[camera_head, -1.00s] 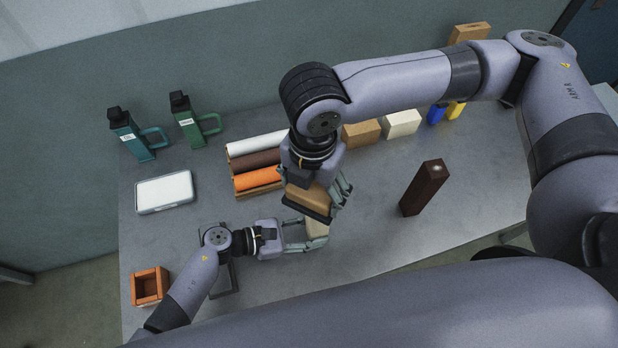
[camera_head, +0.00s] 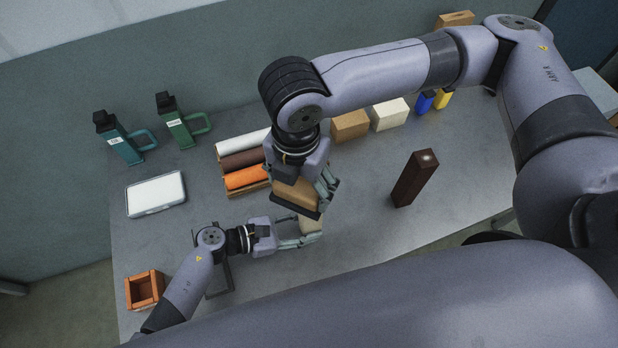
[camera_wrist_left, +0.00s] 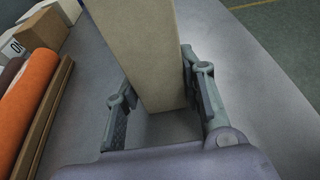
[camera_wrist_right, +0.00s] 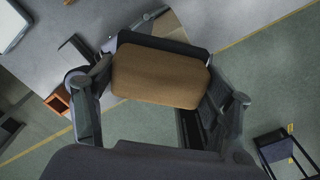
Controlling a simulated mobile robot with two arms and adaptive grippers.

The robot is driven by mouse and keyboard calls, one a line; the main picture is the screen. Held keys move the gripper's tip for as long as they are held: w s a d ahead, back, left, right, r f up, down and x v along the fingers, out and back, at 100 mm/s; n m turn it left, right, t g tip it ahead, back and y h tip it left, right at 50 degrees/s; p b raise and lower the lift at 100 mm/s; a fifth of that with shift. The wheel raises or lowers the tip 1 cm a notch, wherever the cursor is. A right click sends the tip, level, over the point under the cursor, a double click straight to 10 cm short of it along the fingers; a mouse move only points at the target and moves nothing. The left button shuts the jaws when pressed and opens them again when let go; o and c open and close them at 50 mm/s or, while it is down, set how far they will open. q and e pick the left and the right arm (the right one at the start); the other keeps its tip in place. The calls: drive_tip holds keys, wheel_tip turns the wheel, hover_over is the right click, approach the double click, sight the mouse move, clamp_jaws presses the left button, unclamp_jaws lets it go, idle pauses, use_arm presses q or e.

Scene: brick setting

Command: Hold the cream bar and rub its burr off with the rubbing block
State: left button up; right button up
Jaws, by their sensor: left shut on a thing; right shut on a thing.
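The cream bar (camera_head: 312,226) is in my left gripper (camera_head: 304,236), low over the middle front of the table. In the left wrist view the bar (camera_wrist_left: 142,45) stands between the two fingers and runs out of the top of the picture. The rubbing block (camera_head: 297,191), tan with a dark flat base, is in my right gripper (camera_head: 300,186), just above and left of the bar in the head view. The block (camera_wrist_right: 160,75) also fills the middle of the right wrist view. I cannot tell whether block and bar touch. No burr can be made out.
A dark brown upright block (camera_head: 414,179) stands to the right. Rolls (camera_head: 245,178) in a wooden rack lie behind the grippers. An orange open box (camera_head: 145,290) is at front left, a white-topped case (camera_head: 156,194) behind it. The table between brown block and grippers is clear.

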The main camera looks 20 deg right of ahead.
drive_tip(key=shift+r, duration=4)
drive_tip(key=shift+f, duration=0.25)
drive_tip(key=shift+f, duration=3.35)
drive_tip(key=shift+w+d+f, duration=0.1)
drive_tip(key=shift+d+f, duration=0.45)
drive_tip(key=shift+f, duration=0.05)
drive_tip(key=shift+c, duration=1.2)
drive_tip(key=shift+d, duration=1.5)
drive_tip(key=shift+a, duration=2.1)
drive_tip(key=shift+d+r, duration=0.1)
drive_tip(key=shift+r, duration=3.95)
